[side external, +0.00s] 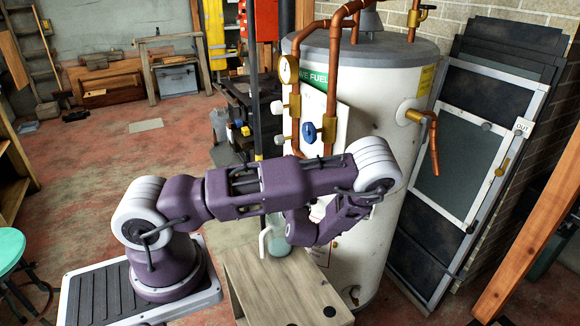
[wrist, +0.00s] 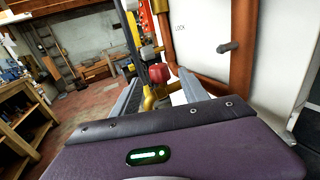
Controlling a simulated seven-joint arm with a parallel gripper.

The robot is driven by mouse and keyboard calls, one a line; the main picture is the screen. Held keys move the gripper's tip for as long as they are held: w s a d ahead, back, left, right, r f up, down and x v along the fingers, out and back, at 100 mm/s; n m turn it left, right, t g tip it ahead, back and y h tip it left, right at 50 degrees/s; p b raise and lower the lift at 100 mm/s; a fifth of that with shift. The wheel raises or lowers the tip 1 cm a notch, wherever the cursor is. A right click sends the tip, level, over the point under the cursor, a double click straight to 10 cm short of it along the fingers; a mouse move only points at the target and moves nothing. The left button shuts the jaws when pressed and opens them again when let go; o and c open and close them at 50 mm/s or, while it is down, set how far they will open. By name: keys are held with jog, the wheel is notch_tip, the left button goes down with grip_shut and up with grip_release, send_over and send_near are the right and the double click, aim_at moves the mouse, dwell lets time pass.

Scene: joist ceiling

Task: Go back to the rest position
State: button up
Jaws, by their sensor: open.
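My purple arm reaches across the front of the water heater (side external: 385,100) and bends back at its elbow. My gripper (side external: 275,240) is low in front of the tank, above a wooden box (side external: 275,290), and its fingers are partly hidden. In the wrist view my gripper (wrist: 160,78) shows two grey fingers spread apart, with nothing held between them. A red valve handle (wrist: 158,73) on a brass fitting shows beyond and between the fingertips. I cannot tell the exact gap to it.
Copper pipes (side external: 331,80) with a blue valve handle (side external: 309,132) and a gauge (side external: 288,70) run beside the tank. Framed panels (side external: 470,150) lean on the right wall. A teal stool (side external: 10,248) stands at left. The red floor (side external: 90,180) behind my arm is mostly clear.

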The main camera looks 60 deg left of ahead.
jog(key=s+d+r+n+g+h, duration=0.3)
jog(key=s+d+r+n+g, duration=0.15)
jog(key=s+n, duration=0.35)
jog(key=s+d+r+n+g+h, duration=0.3)
jog(key=s+r+n+g+h, duration=0.15)
jog(key=s+r+n, duration=0.35)
jog(key=s+d+r+n+t+h, duration=0.2)
jog(key=d+r+n+t+h, duration=0.1)
jog(key=d, duration=0.6)
jog(key=s+d+r+n+t+h, duration=0.2)
jog(key=d+h, duration=0.4)
jog(key=d, duration=0.4)
notch_tip(320, 180, up, 2)
jog(key=n+t, duration=0.1)
jog(key=t, duration=0.1)
jog(key=shift+d+r+n+t, duration=0.15)
jog(key=shift+d+n+t, duration=0.1)
jog(key=shift+n+t, duration=0.05)
